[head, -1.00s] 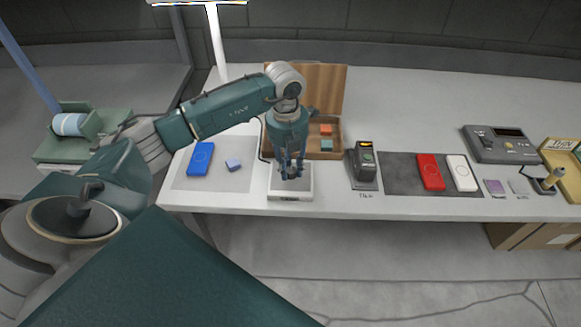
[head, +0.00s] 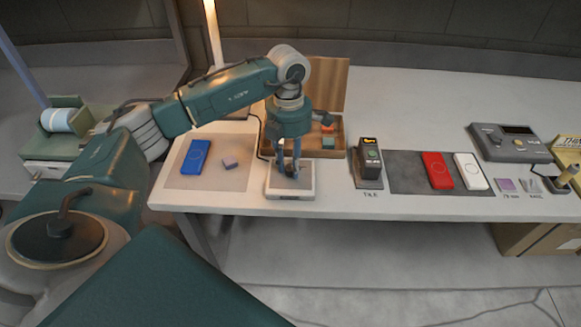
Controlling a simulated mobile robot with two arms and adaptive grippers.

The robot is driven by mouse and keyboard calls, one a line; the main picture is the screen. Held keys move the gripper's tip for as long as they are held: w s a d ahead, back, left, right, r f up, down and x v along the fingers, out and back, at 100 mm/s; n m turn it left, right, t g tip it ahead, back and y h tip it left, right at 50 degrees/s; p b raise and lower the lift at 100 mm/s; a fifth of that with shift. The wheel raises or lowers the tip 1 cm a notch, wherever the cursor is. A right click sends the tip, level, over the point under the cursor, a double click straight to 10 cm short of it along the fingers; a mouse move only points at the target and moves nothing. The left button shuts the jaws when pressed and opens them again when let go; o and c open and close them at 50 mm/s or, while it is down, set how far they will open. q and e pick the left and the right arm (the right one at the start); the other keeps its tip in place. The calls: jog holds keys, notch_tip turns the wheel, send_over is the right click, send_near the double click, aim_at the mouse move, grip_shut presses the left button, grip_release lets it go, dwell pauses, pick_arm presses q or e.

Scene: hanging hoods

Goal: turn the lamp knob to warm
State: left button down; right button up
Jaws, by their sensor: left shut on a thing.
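My left gripper (head: 289,172) points down over a small white box (head: 275,193) at the table's front edge. Its fingers are shut on the lamp knob on top of the box. The fingers mostly hide the knob, so its pointer and any marks cannot be read. The lamp post (head: 213,35) rises at the back left and glows warm orange; the lamp's head is out of the picture. The light on the table has a warm tint. My right gripper is not in view.
An open wooden box (head: 322,85) stands behind my gripper. A dark labelled device (head: 369,168) stands to the right, then red (head: 437,170) and white (head: 471,171) cases.

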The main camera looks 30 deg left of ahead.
aim_at(291, 164)
pick_arm(q)
jog(key=shift+w+r+m, duration=0.1)
jog(key=shift+m, duration=0.5)
jog(key=c, duration=1.4)
grip_release()
jog(key=shift+c, duration=0.2)
jog(key=shift+b, duration=0.3)
notch_tip(291, 164, up, 12)
jog(key=shift+w+a, duration=0.15)
jog(key=shift+a, duration=0.05)
